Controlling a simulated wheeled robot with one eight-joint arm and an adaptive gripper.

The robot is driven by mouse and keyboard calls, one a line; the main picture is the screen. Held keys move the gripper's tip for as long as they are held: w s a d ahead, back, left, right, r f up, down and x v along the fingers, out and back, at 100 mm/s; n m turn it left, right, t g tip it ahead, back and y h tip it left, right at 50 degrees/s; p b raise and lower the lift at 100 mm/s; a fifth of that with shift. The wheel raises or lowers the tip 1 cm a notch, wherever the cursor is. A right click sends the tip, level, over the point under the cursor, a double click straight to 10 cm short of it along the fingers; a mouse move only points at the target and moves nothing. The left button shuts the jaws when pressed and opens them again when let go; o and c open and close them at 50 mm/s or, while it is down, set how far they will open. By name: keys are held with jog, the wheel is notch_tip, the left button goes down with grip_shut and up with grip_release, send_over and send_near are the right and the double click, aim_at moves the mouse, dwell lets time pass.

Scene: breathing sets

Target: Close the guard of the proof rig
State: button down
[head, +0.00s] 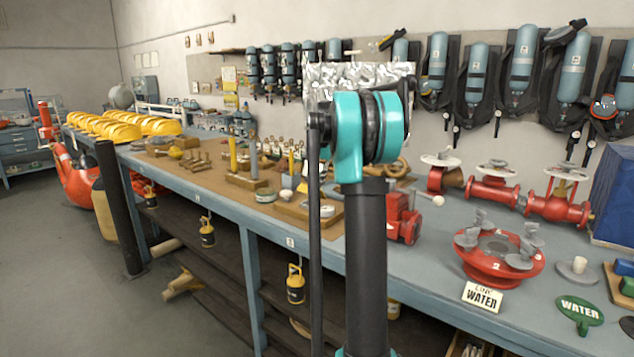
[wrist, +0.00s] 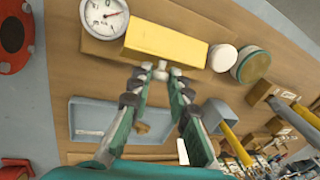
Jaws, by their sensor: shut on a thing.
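In the wrist view a yellow box-shaped cover (wrist: 165,42), which looks like the guard of the proof rig, lies across a wooden base beside a round white dial gauge (wrist: 104,17). A small pale knob (wrist: 160,66) stands out from the cover's near side. My gripper (wrist: 157,76) has its fingertips on either side of this knob and is shut on it. I cannot tell how far the guard is swung. In the head view my arm hides the gripper and most of the rig.
A blue-grey tray (wrist: 112,120) with small parts lies under my fingers. A round green-sided tin (wrist: 252,64) and yellow-handled tools (wrist: 235,146) are at the right. On the bench, a red vise-like fitting (head: 404,217) and a red flange (head: 498,256) stand right of my arm.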

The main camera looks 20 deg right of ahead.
aim_at(308, 192)
jog(key=shift+s+a+f+t+h, duration=0.1)
jog(key=shift+s+a+t+h, duration=0.15)
jog(key=shift+a+t+h, duration=0.25)
jog(key=shift+s+a+f+t+h, duration=0.1)
jog(key=shift+s+a+t+h, duration=0.15)
jog(key=shift+h, duration=0.35)
jog(key=shift+s+a+f+n+t+h, duration=0.2)
jog(key=shift+a+t+h, duration=0.15)
jog(key=shift+t+h, duration=0.15)
jog(key=shift+s+a+f+n+t+h, duration=0.2)
jog(key=shift+a+t+h, duration=0.15)
jog(key=shift+h, duration=0.15)
jog(key=t+h, duration=0.1)
jog(key=a+f+t+h, duration=0.1)
jog(key=h, duration=0.1)
jog(key=shift+s+a+f, duration=0.1)
jog(key=shift+s+f, duration=0.15)
jog(key=shift+s, duration=0.15)
jog(key=shift+s+a+f+n+t+h, duration=0.2)
jog(key=shift+f+n+t+h, duration=0.25)
jog(key=shift+t+h, duration=0.4)
jog(key=shift+f, duration=0.1)
jog(key=c, duration=1.4)
grip_release()
jog(key=v, duration=1.2)
jog(key=shift+a, duration=0.1)
